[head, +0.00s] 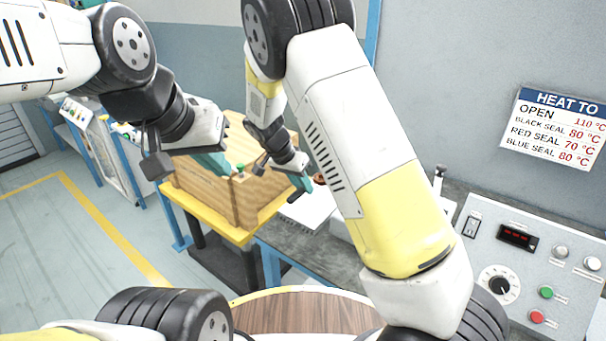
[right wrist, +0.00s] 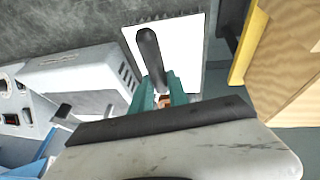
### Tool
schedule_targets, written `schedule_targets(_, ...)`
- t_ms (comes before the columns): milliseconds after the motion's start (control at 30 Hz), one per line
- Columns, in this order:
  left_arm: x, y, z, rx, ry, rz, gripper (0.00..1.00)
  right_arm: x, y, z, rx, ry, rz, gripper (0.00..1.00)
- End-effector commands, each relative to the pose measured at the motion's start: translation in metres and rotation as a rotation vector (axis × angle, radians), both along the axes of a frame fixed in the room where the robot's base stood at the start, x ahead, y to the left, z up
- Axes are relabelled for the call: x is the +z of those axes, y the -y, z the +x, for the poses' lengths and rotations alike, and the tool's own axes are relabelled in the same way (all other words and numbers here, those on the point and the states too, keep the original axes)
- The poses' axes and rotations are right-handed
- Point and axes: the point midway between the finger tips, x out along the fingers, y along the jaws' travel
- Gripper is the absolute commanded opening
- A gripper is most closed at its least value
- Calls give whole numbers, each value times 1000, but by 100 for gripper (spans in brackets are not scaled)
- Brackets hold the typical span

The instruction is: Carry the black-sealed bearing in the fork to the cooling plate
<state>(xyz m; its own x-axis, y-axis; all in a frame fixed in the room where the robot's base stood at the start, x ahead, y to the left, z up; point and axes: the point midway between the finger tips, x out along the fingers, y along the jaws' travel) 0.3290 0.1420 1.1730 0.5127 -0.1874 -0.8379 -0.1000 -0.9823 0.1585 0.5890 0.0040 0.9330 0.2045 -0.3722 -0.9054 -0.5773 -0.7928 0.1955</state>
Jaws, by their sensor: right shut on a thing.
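My right gripper (head: 302,182) reaches down over the bench in the head view, its teal fingers shut on the fork. In the right wrist view the fork's black handle (right wrist: 150,52) stands out from between the teal fingers (right wrist: 160,95), with a small copper-coloured part (right wrist: 165,97) showing there. I cannot make out the black-sealed bearing; the gripper may hide it. A pale finned plate (right wrist: 178,45), likely the cooling plate, lies below the fork in that view. My left gripper (head: 213,162) is by the wooden crate; its finger gap is unclear.
The wooden crate (head: 205,190) stands on a yellow-edged table (head: 236,233) left of the grey bench (head: 285,236). A control panel (head: 530,265) stands at the right, below the "HEAT TO" sign (head: 554,127). A white device (right wrist: 80,75) sits beside the plate. A round wooden top (head: 300,312) is nearest me.

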Motion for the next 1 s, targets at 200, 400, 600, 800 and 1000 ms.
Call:
schedule_targets(200,0,0,0,0,0,0,0,1,0,0,1,1,0,0)
schedule_targets(400,0,0,0,0,0,0,0,-1,0,0,1,1,0,0)
schedule_targets(600,0,0,0,0,0,0,0,-8,0,0,0,1,-1,0)
schedule_targets(800,0,0,0,0,0,0,0,-14,0,0,0,1,-1,0)
schedule_targets(1000,0,0,0,0,0,0,0,-19,0,1,0,2,0,0)
